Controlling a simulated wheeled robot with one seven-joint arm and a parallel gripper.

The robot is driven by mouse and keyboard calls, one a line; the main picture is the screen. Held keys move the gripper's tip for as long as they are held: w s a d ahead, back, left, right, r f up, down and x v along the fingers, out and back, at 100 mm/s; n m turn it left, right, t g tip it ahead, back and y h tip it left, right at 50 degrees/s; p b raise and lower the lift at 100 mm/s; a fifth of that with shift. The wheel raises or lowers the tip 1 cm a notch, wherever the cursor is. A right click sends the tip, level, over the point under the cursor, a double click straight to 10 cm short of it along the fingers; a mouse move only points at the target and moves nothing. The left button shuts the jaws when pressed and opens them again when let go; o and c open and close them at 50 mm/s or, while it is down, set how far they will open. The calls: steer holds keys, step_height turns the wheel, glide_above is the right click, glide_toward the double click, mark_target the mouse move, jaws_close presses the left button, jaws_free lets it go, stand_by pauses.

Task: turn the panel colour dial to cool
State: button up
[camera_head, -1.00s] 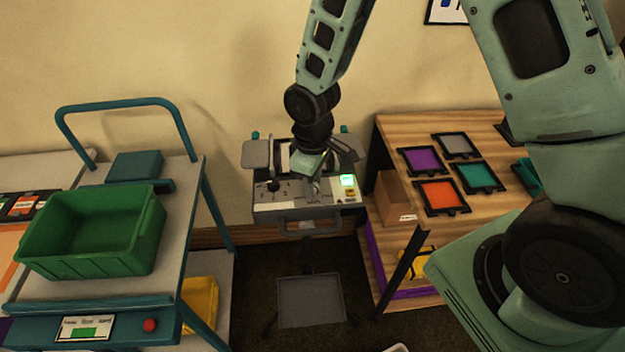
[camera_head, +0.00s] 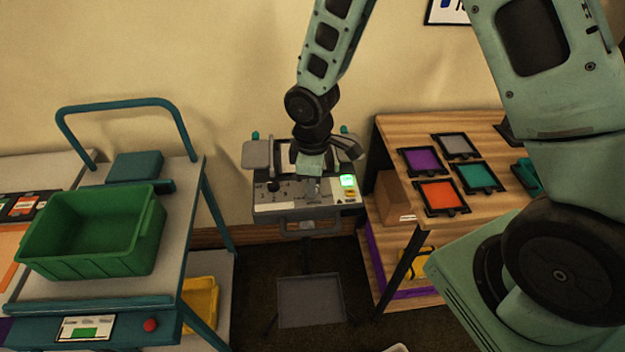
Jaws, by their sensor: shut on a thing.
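The control panel (camera_head: 300,208) stands on a stand against the wall, in the middle of the head view. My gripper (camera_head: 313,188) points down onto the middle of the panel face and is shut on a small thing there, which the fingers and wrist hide. The thing is likely the colour dial, but its pointer and marks cannot be read.
A cart with a green bin (camera_head: 95,232) stands at the left. A grey plate (camera_head: 310,300) is low in front of the panel.

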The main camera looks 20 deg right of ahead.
steer(key=o, duration=1)
step_height(320, 180, up, 17)
steer(key=b, duration=0.1)
steer(key=shift+r+b, duration=0.2)
steer(key=shift+b, duration=0.15)
steer(key=s+a+f+m+b, duration=0.1)
steer(key=s+a+f, duration=0.1)
steer(key=s, duration=0.8)
steer(key=s+a+f+m+b, duration=0.1)
steer(key=s+a, duration=0.3)
steer(key=s, duration=0.7)
steer(key=shift+a+f+m+y+b, duration=0.25)
steer(key=shift+f+m+b, duration=0.2)
steer(key=shift+m, duration=0.35)
